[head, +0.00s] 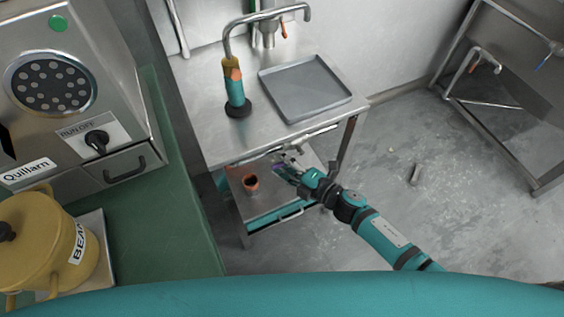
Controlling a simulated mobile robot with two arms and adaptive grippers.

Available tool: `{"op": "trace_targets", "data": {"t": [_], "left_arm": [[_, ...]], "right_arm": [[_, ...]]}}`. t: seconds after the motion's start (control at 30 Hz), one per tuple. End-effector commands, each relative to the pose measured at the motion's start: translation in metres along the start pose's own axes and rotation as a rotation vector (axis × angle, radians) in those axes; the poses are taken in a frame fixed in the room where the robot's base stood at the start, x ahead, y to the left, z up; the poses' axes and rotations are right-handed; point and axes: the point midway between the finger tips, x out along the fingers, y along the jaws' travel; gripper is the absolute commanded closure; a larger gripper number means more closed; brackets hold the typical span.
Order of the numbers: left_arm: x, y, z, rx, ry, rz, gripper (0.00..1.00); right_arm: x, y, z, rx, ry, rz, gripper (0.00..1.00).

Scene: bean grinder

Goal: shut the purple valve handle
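A small purple piece (277,167), which looks like the valve handle, shows below the front edge of the steel table. My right gripper (284,167) reaches in from the lower right, with its fingers at the purple piece. The fingers partly cover it, so its angle is unclear. I cannot tell whether the fingers touch it or are closed on it. My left gripper is not in view.
A brown cup (250,183) stands on the lower shelf. A grinder machine (70,90) and yellow bean pot (38,240) are left.

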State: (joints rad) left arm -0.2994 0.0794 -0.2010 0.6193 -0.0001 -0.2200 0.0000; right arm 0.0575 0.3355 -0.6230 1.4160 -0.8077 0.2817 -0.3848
Motion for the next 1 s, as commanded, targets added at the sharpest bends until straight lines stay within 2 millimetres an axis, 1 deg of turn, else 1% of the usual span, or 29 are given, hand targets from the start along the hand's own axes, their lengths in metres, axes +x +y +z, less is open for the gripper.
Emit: {"op": "trace_targets", "data": {"t": [0.1,0.3,0.33,0.6,1.0], "left_arm": [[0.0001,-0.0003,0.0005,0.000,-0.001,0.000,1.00],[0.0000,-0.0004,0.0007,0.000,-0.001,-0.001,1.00],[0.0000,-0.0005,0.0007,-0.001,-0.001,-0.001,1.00],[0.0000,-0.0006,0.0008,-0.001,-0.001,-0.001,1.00],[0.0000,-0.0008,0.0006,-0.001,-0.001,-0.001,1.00]], "right_arm": [[0.0041,0.0006,-0.0001,0.000,0.000,0.001,0.63],[0.0040,0.0004,-0.0001,0.000,0.000,0.000,0.63],[0.0040,0.0004,-0.0001,0.000,0.000,0.000,0.64],[0.0037,0.0003,0.0000,0.000,0.000,0.000,0.99],[0.0035,0.0000,0.0001,0.001,0.000,0.000,1.00]]}}
